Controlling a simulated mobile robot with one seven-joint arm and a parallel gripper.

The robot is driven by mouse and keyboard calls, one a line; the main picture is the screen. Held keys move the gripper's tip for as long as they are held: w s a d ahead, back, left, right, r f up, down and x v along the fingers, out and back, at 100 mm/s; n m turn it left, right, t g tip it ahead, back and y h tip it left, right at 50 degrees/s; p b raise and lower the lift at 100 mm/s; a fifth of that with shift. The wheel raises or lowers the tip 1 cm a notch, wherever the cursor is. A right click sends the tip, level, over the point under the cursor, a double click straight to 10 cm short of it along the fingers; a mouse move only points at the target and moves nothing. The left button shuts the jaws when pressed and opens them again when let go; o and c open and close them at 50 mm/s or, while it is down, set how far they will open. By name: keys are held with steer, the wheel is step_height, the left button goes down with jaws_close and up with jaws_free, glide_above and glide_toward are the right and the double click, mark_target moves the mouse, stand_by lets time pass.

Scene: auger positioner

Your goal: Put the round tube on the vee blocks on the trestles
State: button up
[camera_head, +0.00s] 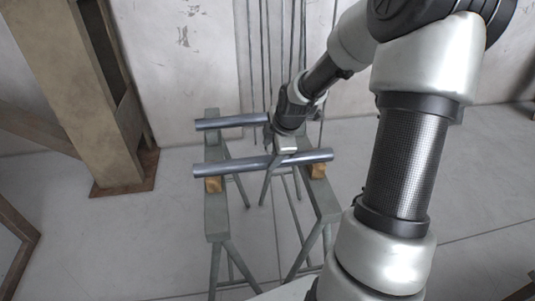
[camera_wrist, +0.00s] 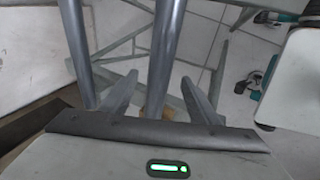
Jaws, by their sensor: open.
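The near round tube (camera_head: 225,168), grey metal, lies across the two trestles and appears to rest on the wooden vee blocks, one at the left (camera_head: 213,184) and one at the right (camera_head: 318,170). My gripper (camera_head: 285,153) is over the middle of this tube. In the wrist view, my open gripper (camera_wrist: 160,98) has a tube (camera_wrist: 165,50) running between its two fingers, with no clear contact. The left trestle (camera_head: 216,222) and right trestle (camera_head: 325,205) are grey-green.
A second grey tube (camera_head: 228,122) lies farther back; its right end is hidden behind my arm. It seems to be the left tube in the wrist view (camera_wrist: 74,35). A rusty steel column (camera_head: 75,80) stands at the left. Thin vertical rods (camera_head: 268,60) stand by the wall.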

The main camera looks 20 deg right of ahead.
steer(key=p+v, duration=0.2)
steer(key=v, duration=0.4)
steer(key=shift+r, duration=0.25)
steer(key=shift+s, duration=0.1)
